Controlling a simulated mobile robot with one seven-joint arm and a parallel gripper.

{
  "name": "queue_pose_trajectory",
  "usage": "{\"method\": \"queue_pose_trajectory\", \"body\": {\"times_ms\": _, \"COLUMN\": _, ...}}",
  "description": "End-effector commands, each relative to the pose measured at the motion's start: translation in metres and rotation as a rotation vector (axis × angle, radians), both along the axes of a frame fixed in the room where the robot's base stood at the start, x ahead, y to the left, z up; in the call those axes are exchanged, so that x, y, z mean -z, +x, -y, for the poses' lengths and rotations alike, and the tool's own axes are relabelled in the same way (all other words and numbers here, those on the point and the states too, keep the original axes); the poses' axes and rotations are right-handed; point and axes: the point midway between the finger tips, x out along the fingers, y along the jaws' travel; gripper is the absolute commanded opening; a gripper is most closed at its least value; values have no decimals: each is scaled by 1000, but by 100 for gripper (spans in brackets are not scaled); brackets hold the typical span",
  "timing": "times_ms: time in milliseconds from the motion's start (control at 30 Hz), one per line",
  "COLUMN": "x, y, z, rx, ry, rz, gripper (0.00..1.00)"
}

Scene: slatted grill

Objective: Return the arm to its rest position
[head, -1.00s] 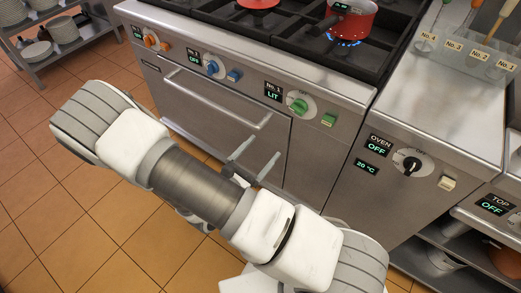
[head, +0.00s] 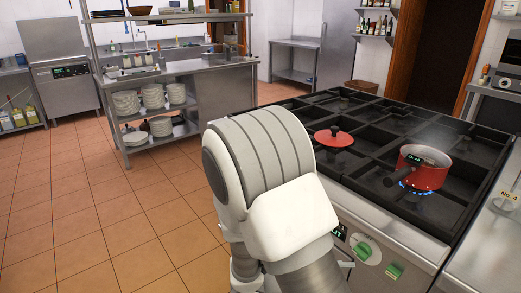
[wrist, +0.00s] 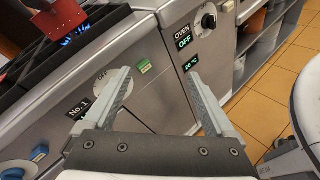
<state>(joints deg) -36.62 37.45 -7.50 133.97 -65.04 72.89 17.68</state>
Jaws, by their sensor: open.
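My gripper (wrist: 157,72) is open and empty in the wrist view. Its two fingers are spread in front of the stove's steel front, near the green knob and switch (wrist: 145,66) and the oven display (wrist: 184,44). No object is between the fingers. In the head view my white arm fills the lower middle, left of the stove front, and hides most of the gripper.
The stove's black grates (head: 385,125) are right of my arm. A red pot (head: 421,176) sits over a blue flame; a red lid (head: 333,137) lies on the grates. A shelf unit with plates (head: 178,116) stands behind. Tiled floor (head: 85,225) is clear at left.

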Motion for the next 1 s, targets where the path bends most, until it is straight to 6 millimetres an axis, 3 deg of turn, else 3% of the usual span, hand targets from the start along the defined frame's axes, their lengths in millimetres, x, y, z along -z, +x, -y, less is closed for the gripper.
{"method": "queue_pose_trajectory", "body": {"times_ms": 33, "x": -16, "y": -6, "z": 4, "rx": 60, "ry": 55, "rz": 30, "gripper": 90}}
{"method": "queue_pose_trajectory", "body": {"times_ms": 367, "x": -75, "y": -47, "z": 10, "rx": 390, "ry": 415, "rz": 207, "gripper": 90}}
{"method": "queue_pose_trajectory", "body": {"times_ms": 600, "x": -117, "y": -69, "z": 0, "rx": 573, "ry": 692, "rz": 365, "gripper": 90}}
{"method": "queue_pose_trajectory", "body": {"times_ms": 1000, "x": -201, "y": -87, "z": -27, "rx": 747, "ry": 1159, "rz": 696, "gripper": 90}}
